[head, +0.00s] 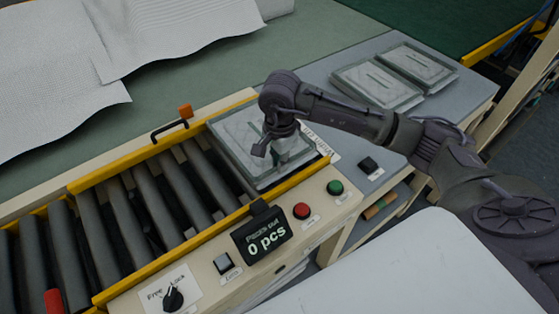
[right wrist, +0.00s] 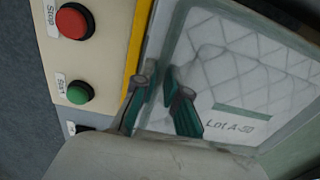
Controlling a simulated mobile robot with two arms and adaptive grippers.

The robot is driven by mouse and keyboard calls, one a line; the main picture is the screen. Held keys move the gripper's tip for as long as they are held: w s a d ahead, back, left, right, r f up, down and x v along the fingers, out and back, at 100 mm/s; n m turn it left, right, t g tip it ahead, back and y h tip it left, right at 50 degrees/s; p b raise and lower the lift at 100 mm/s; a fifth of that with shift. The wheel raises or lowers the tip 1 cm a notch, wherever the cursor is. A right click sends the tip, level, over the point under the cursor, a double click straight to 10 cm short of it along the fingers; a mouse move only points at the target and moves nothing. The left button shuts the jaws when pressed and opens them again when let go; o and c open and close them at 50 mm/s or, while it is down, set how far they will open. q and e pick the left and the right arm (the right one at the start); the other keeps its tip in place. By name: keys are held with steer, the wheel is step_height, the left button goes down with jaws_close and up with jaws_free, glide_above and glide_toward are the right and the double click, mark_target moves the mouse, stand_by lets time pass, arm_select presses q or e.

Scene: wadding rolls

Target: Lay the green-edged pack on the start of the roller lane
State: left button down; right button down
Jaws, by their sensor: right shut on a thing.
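The clear-wrapped pack with the greenish edge (head: 235,135) lies flat, or very nearly so, over the right end of the roller lane (head: 150,205), between the yellow rails. My right gripper (head: 274,153) is over the pack's right part and shut on it. In the right wrist view the pack (right wrist: 235,65) shows quilted white wadding and a "Lot A-50" label. The gripper's fingers (right wrist: 158,95) are close together at its near edge. I cannot tell whether the pack's whole underside rests on the rollers. My left gripper is not in view.
Two similar packs (head: 378,83) lie on the grey side table at the right. The control panel has a red button (head: 302,211), a green button (head: 335,187) and a counter (head: 262,238) reading 0 pcs. White wadding (head: 60,70) covers the upper left. The rollers left of the pack are clear.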

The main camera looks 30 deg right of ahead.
steer(key=c, duration=1.2)
jaws_free()
steer(key=shift+r+p, duration=0.6)
steer(key=shift+p, duration=0.3)
steer(key=shift+w+r, duration=0.1)
steer(key=shift+r, duration=0.2)
step_height(320, 180, up, 11)
steer(key=b, duration=0.3)
steer(key=shift+s+r+b, duration=0.15)
steer(key=shift+s+b, duration=0.05)
steer(key=shift+b, duration=0.15)
